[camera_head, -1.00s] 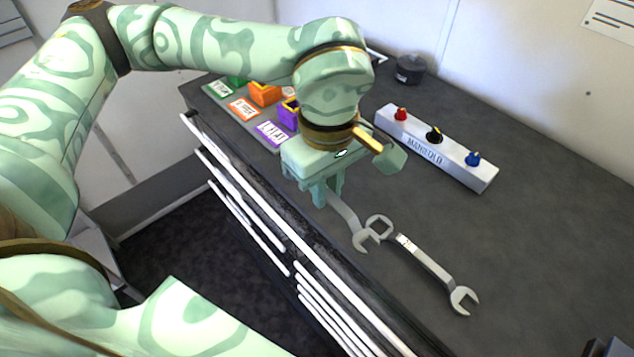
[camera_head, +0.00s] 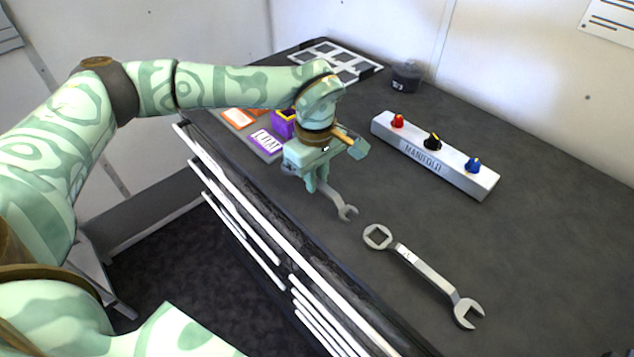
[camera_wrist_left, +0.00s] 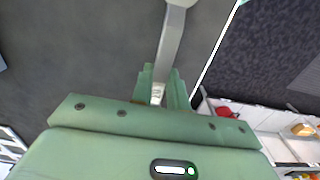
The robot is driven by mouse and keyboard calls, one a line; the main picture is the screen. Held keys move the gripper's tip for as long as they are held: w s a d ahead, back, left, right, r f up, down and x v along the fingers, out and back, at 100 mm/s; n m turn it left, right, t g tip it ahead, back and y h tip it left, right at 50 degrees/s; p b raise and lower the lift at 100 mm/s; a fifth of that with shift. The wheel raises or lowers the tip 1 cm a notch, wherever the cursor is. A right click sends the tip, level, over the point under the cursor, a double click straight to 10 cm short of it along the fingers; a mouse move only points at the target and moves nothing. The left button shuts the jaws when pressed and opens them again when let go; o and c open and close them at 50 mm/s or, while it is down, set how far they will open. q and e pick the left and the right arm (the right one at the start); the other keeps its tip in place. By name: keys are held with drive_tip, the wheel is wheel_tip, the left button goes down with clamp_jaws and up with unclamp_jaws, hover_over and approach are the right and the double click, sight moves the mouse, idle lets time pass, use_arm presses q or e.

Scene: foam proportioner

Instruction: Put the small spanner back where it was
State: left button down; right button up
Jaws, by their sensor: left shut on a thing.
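The small spanner (camera_head: 336,203) is a grey metal spanner with an open jaw end pointing right and toward the front. My left gripper (camera_head: 316,184) is shut on its handle; the fingers and hand hide part of it. In the left wrist view the small spanner (camera_wrist_left: 171,42) runs up from between the fingertips (camera_wrist_left: 161,88). I cannot tell whether it touches the worktop. A larger spanner (camera_head: 424,268) lies on the worktop to the right, apart from the held one. My right gripper is not in view.
A white manifold block (camera_head: 435,157) with red, black and blue knobs stands behind. A purple box (camera_head: 283,124) and labelled cards (camera_head: 265,142) are left of the gripper. A dark round pot (camera_head: 406,77) and a white grid frame (camera_head: 352,62) are at the back. Worktop (camera_head: 545,255) on the right is clear.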

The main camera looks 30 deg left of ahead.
use_arm(q)
drive_tip(key=shift+f, duration=0.75)
drive_tip(key=shift+f, duration=0.1)
drive_tip(key=c, duration=1.4)
unclamp_jaws()
drive_tip(key=shift+o, duration=0.2)
wheel_tip(320, 180, up, 12)
drive_tip(key=p, duration=0.2)
drive_tip(key=shift+a, duration=0.1)
